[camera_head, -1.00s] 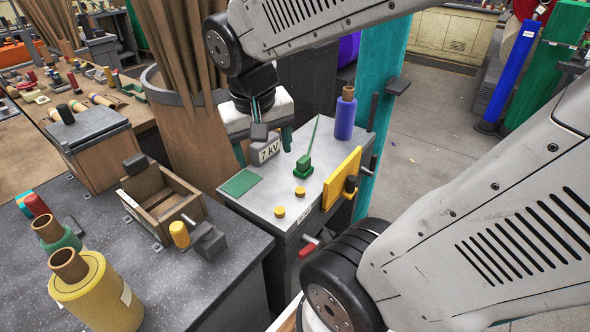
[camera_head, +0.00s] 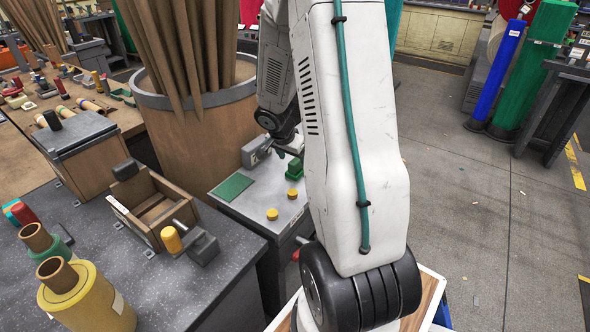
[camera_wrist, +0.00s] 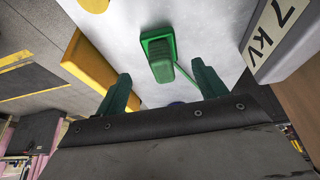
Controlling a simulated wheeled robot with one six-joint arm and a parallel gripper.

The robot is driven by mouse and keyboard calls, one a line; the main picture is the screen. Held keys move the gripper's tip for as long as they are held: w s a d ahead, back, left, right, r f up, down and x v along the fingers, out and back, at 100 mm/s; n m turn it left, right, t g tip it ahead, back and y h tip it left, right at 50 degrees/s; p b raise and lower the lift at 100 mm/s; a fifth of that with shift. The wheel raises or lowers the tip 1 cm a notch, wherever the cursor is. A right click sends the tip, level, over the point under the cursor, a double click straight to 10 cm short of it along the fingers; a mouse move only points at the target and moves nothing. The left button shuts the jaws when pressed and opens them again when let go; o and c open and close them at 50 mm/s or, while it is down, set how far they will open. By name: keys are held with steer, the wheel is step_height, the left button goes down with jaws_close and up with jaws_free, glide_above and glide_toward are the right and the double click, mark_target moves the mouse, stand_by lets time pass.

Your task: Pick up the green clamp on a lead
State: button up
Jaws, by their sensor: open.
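The green clamp (camera_head: 294,168) stands on the pale top of the small cabinet (camera_head: 255,207), beside my arm. In the wrist view the clamp (camera_wrist: 160,57) is near the top centre, with its thin green lead running off toward the lower right. My gripper (camera_wrist: 162,68) is open, its two green fingers spread left and right, with the clamp beyond and between them. I see no contact between fingers and clamp. In the head view my arm hides most of the gripper and the lead.
The grey 7 kV block (camera_wrist: 275,35) stands to the clamp's right in the wrist view. A yellow bar (camera_wrist: 98,66) is on the left. Two yellow discs, one here (camera_head: 272,214), and a flat green square (camera_head: 232,187) lie on the cabinet top. A wooden box (camera_head: 152,205) stands to the left.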

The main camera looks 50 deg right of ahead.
mark_target(294, 162)
steer(key=x, duration=0.5)
steer(key=shift+w+d+f, duration=0.1)
steer(key=shift+f, duration=0.15)
steer(key=c, duration=1.3)
